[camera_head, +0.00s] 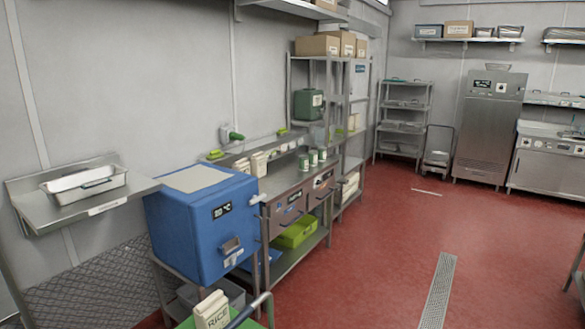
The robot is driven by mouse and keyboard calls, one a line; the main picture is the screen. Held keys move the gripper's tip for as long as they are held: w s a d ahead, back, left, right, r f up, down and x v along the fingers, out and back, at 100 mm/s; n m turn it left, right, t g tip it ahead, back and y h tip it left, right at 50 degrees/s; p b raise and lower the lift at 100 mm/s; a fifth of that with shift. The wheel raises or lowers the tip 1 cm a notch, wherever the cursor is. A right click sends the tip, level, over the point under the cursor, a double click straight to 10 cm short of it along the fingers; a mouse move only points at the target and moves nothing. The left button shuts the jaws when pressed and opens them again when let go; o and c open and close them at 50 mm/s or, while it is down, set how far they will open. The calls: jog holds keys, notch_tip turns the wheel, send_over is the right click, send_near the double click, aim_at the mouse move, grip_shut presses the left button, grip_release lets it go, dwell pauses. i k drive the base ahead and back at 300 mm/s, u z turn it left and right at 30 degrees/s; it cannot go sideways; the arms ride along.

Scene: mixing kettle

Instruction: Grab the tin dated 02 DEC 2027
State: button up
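Three small pale tins with dark green markings stand close together on the steel counter (283,183) past the blue box: a left tin (304,162), a middle tin (313,158) and a right tin (322,155). They are too small for any date to be read, so I cannot tell which one, if any, reads 02 DEC 2027. My gripper is not in view.
A blue box with a temperature display (203,225) stands in front of the counter. A rice bag (212,311) is at the bottom edge. Pale packets (259,163) stand on the counter's left part. The red floor (395,225) is clear to the right, with a drain grate (437,290).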

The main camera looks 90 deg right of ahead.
aim_at(303, 158)
jog(key=k, duration=1.65)
jog(key=z, duration=3.75)
jog(key=i, duration=6.25)
jog(key=z, duration=0.05)
